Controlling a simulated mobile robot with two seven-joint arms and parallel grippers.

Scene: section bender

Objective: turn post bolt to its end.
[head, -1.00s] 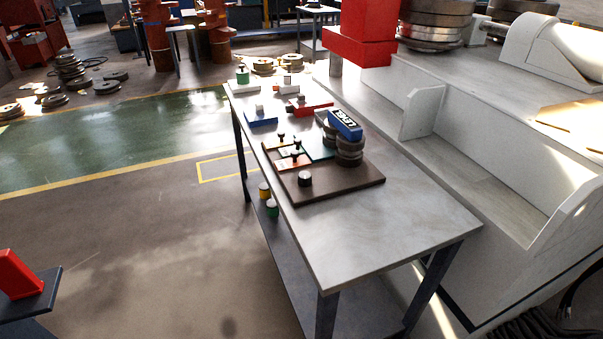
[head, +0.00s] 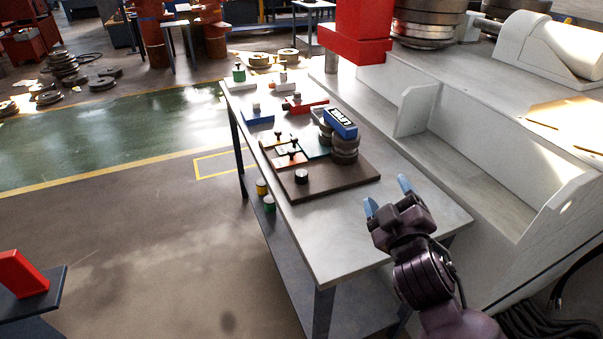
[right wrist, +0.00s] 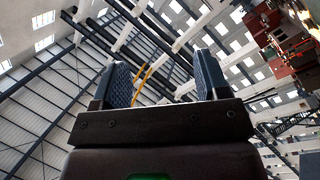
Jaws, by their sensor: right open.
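A dark brown board (head: 335,184) lies on the grey table. It bears a round black knob (head: 301,176), small dark knobs on orange-and-white plates (head: 290,159), and a blue block marked "LEVEL" (head: 341,123) beside stacked grey rollers (head: 345,152). I cannot tell which of these small parts is the post bolt. My right gripper (head: 387,196) is open and empty, near the table's front right part, to the right of the board and apart from it. In the right wrist view its two blue-grey fingers (right wrist: 163,78) stand apart with only roof behind them. My left gripper is not in view.
The grey table (head: 330,247) has bare room in front of the board. Blue (head: 259,117) and red (head: 305,104) blocks stand farther back on it. The large white machine (head: 470,165) with a red block (head: 355,45) rises along the table's right side.

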